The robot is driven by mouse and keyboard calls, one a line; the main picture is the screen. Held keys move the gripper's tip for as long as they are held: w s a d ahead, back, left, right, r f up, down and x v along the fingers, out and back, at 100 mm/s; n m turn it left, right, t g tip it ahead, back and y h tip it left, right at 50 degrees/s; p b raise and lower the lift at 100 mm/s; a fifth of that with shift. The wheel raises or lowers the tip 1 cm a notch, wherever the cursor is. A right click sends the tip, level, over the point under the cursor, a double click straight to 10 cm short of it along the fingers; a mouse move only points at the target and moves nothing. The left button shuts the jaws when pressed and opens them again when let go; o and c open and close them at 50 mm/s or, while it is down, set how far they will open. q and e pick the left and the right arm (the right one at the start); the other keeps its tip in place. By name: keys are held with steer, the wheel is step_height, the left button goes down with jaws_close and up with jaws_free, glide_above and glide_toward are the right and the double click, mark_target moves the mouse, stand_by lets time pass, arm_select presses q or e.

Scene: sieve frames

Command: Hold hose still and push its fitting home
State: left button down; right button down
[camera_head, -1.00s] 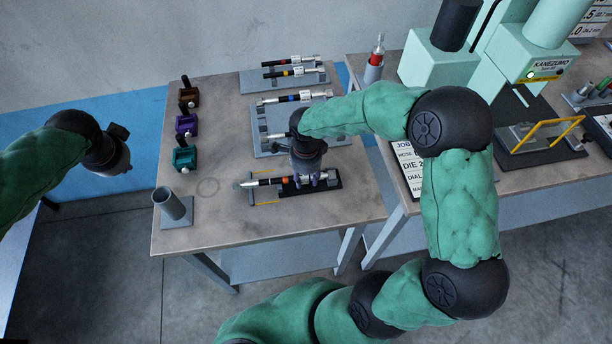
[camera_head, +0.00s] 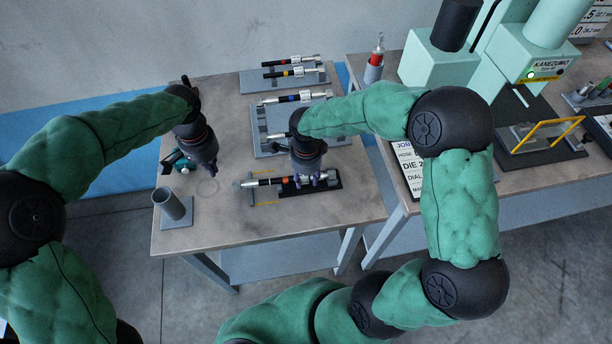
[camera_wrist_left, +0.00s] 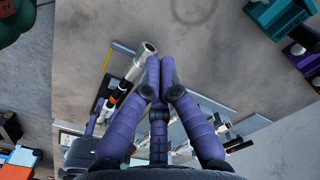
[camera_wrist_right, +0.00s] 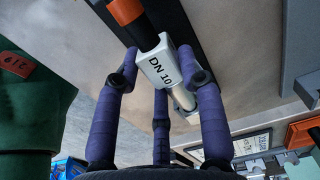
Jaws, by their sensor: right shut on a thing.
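The hose (camera_head: 263,182), black with an orange band, lies in a dark holder near the table's front. A silver fitting (camera_wrist_left: 143,55) sits at its left end; whether it is fully seated cannot be told. My right gripper (camera_head: 312,182) is shut around the hose's right part, beside a white "DN 10" tag (camera_wrist_right: 160,70) and a silver section (camera_wrist_right: 184,98). My left gripper (camera_head: 212,174) is above the table, left of the fitting and apart from it. Its purple fingers (camera_wrist_left: 160,68) come together at the tips with nothing visible between them.
A grey tube holder (camera_head: 172,204) stands at the front left. A teal block (camera_wrist_left: 277,15) and a purple block (camera_wrist_left: 301,55) are close to my left gripper. Several other hoses (camera_head: 290,98) lie on grey trays behind. A pale green press (camera_head: 440,68) stands on the right table.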

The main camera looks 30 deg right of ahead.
arm_select(q)
glide_above(229, 194)
steer(key=shift+w+a+f, duration=0.1)
steer(key=shift+a+f, duration=0.15)
steer(key=shift+f, duration=1.45)
steer(key=shift+a+f, duration=0.2)
steer(key=shift+f, duration=1.5)
steer(key=shift+f, duration=0.15)
steer(key=shift+f, duration=1.95)
steer(key=shift+d, duration=0.25)
steer(key=shift+d, duration=0.25)
